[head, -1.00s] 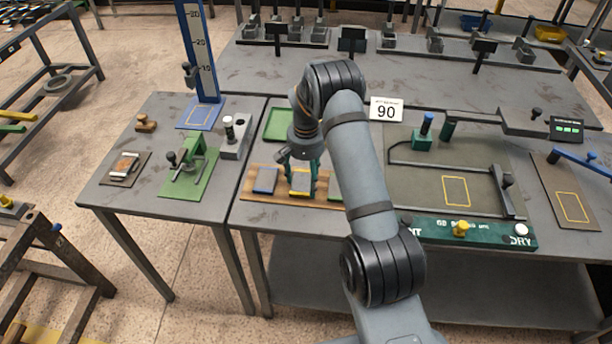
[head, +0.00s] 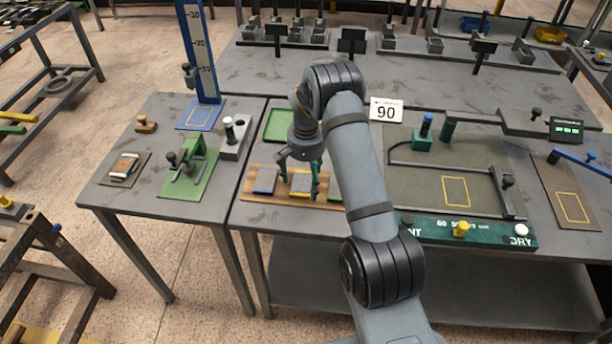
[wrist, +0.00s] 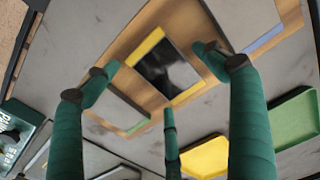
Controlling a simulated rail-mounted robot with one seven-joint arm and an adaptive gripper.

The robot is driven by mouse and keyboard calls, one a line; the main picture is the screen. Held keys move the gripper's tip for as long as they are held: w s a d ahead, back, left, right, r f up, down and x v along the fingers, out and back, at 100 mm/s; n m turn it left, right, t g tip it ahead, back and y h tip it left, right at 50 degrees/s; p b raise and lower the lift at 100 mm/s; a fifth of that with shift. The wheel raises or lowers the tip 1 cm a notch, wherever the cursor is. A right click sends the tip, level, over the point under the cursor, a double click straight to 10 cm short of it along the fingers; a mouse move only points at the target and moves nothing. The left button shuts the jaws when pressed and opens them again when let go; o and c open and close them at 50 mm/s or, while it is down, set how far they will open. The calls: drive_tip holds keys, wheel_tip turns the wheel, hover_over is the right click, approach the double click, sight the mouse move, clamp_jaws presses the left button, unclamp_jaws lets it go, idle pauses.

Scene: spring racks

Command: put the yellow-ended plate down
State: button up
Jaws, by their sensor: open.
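The yellow-ended plate (wrist: 168,68) has a dark middle and a yellow strip at each end. It lies on the wooden board (wrist: 118,48), which also shows in the head view (head: 250,193). In the head view the plate (head: 301,183) is the middle one on the board. My gripper (head: 300,176) is over it with its fingers spread. In the wrist view my gripper's (wrist: 156,60) fingers are open around the plate, with gaps between them and its edges, and hold nothing.
A blue-ended plate (head: 265,181) lies left of it on the board; a green-ended plate (wrist: 118,112) lies on the other side. A green tray (head: 279,125) and a yellow tray (wrist: 206,158) stand behind. A green press (head: 188,172) is on the left table.

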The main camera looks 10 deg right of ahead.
sight(306, 183)
wheel_tip(306, 183, up, 12)
drive_tip(key=b, duration=0.1)
drive_tip(key=shift+r, duration=0.15)
idle(0.4)
